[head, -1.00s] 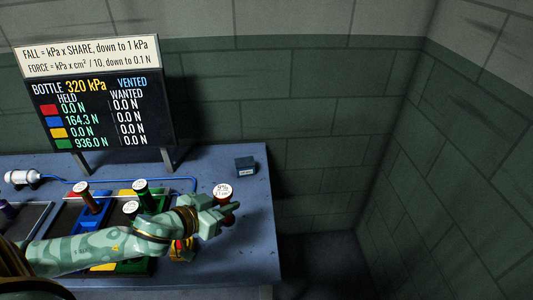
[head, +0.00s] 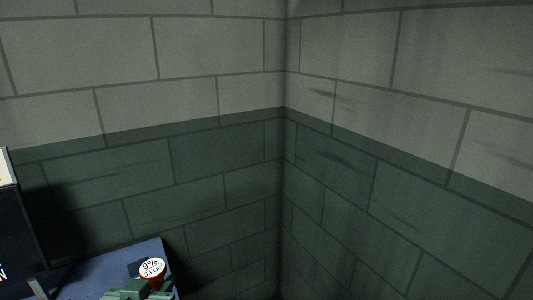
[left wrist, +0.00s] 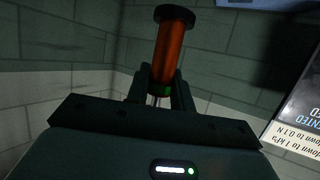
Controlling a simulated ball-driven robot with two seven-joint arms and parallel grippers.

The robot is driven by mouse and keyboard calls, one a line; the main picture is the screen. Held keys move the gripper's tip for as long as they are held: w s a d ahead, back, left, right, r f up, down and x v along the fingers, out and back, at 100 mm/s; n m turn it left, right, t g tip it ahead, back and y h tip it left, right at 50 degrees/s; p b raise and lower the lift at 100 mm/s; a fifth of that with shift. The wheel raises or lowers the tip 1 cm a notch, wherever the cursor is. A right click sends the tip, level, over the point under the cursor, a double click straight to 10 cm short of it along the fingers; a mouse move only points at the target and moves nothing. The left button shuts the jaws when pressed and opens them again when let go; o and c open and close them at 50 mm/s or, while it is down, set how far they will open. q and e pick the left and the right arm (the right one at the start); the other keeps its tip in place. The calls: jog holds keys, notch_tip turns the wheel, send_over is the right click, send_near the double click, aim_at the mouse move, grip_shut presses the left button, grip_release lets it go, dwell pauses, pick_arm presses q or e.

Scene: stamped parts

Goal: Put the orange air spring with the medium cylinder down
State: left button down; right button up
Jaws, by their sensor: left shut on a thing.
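The orange air spring (head: 155,282) shows at the bottom left of the head view, with a round white label on top that seems to read 9% and 3.1 cm². My left gripper (head: 138,291) is at its side, partly cut off by the frame edge. My right gripper is not in view.
A corner of the blue table (head: 85,277) shows at the bottom left. The dark display board (head: 17,235) stands at the left edge, mostly cut off; it also shows in the left wrist view (left wrist: 300,110). Block walls meet in a corner behind the table.

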pick_arm(q)
jog(key=shift+w+r, duration=0.15)
jog(key=shift+r, duration=0.1)
